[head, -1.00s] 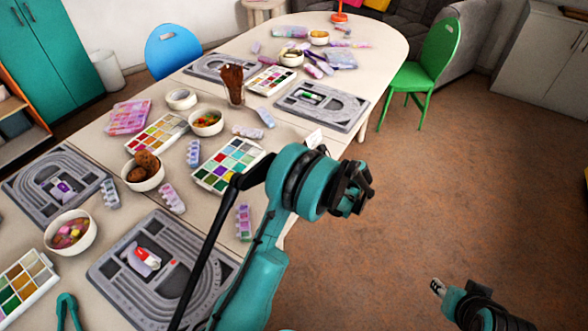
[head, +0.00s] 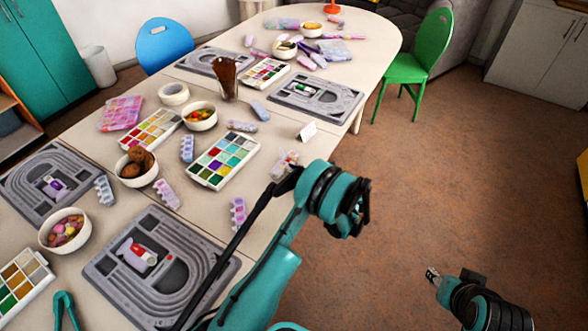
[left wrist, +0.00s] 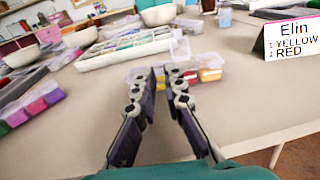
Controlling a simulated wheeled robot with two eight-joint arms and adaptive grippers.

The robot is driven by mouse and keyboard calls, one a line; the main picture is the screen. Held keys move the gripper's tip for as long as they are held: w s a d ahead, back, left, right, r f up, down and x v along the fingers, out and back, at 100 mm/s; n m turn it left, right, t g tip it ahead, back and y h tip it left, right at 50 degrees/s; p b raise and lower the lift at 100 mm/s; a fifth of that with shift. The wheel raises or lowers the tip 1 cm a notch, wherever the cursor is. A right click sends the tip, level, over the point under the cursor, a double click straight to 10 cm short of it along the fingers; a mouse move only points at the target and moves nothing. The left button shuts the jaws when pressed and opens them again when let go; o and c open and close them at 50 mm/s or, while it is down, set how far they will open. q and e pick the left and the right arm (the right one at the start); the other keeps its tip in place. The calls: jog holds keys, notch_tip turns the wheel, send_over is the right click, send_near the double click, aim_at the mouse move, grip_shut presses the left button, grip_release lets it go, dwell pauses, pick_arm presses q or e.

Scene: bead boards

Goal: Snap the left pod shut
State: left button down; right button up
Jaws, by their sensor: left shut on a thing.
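A clear pod set (left wrist: 207,72) with yellow and red contents lies on the table. In the head view it (head: 285,160) shows just behind my left wrist. My left gripper (left wrist: 160,74) has its fingertips close together at the left part of this set and is shut on the pod there. Clear plastic shows around the tips; the fingers hide much of that pod, and I cannot tell how its lid sits. My right gripper (head: 432,274) is off to the lower right above the floor, too small to read.
A name card (left wrist: 292,42) reading "Elin, 1 yellow, 2 red" stands right of the pods. A bead palette (left wrist: 125,47) lies behind them. Another pod strip (left wrist: 32,106) lies to the left. Bare tabletop (left wrist: 255,108) lies in front of the card.

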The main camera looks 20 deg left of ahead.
pick_arm(q)
jog(key=c, duration=1.9)
grip_release()
jog(key=shift+o, duration=0.2)
jog(key=s+d, duration=0.2)
jog(key=d, duration=0.9)
jog(key=shift+d+r, duration=0.4)
